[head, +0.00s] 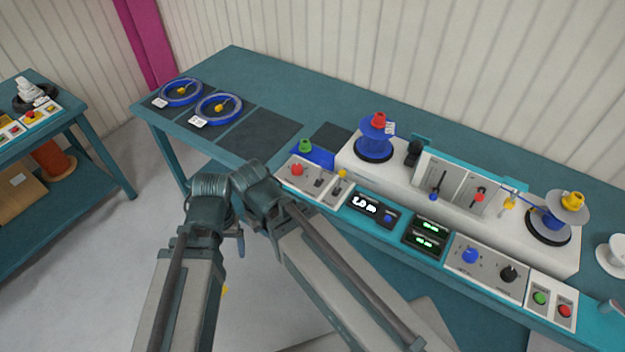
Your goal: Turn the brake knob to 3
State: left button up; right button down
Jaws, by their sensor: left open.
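Two knobs sit on the light panel at the front right of the bench: a blue knob (470,255) and a black knob (508,273). The lettering and scales by them are too small to read, so I cannot tell which is the brake knob or where either points. My left arm stands bent in the foreground, its elbow left of the control panels and well away from both knobs. My left gripper is open, but its fingertips are hard to make out. Neither knob is visibly held. My right gripper is not in view.
The white reel unit (390,172) carries a blue reel (374,149) and a grey-blue reel (556,222). Levers, displays (374,208), a green button (540,297) and a red button (565,311) line the front. Two blue rings lie on dark mats at the left. The bench's back is clear.

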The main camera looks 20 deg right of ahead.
aim_at(297, 169)
jog(key=i+z, duration=0.2)
jog(key=z, duration=0.15)
jog(key=i+z, duration=0.45)
jog(key=z, duration=0.3)
